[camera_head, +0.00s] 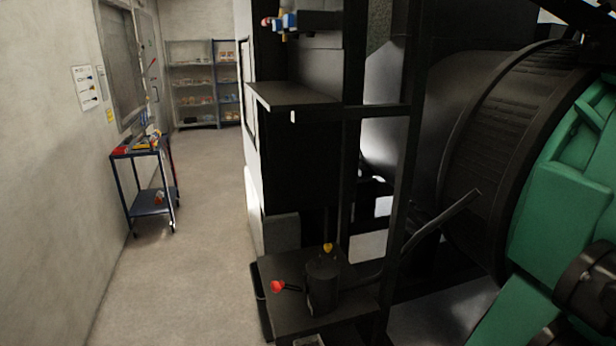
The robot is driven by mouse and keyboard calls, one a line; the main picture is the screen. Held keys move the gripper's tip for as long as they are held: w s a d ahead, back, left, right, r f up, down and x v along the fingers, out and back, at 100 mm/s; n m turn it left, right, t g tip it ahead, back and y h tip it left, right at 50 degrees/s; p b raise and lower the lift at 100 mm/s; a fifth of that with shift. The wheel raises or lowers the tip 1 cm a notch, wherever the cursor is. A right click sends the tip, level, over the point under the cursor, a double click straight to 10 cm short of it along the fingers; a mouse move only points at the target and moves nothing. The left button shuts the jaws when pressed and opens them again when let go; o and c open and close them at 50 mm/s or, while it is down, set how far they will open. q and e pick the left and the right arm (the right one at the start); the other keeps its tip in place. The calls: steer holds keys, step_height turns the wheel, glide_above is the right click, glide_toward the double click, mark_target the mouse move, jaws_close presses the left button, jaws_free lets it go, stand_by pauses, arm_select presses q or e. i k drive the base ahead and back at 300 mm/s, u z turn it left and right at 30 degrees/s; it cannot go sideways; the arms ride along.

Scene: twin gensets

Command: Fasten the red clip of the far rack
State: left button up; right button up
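No part that I can surely call a red clip shows. A small red piece (267,22) sits beside blue blocks (290,21) at the top of the black frame (397,190). A red knob (278,287) on a short dark stem sticks out to the left low on the frame, next to a dark cylinder (321,284) with a yellow cap (327,248). Which rack is the far one, I cannot tell. Neither of my grippers is in view.
A green and black genset (562,215) fills the right side. A blue cart (152,212) with tools stands by the left wall. Shelves (191,86) stand at the back. The aisle floor (195,240) between wall and frame is clear.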

mark_target(276, 287)
steer(key=k, duration=0.7)
steer(key=u, duration=0.55)
steer(key=i, duration=1.7)
steer(key=z, duration=0.5)
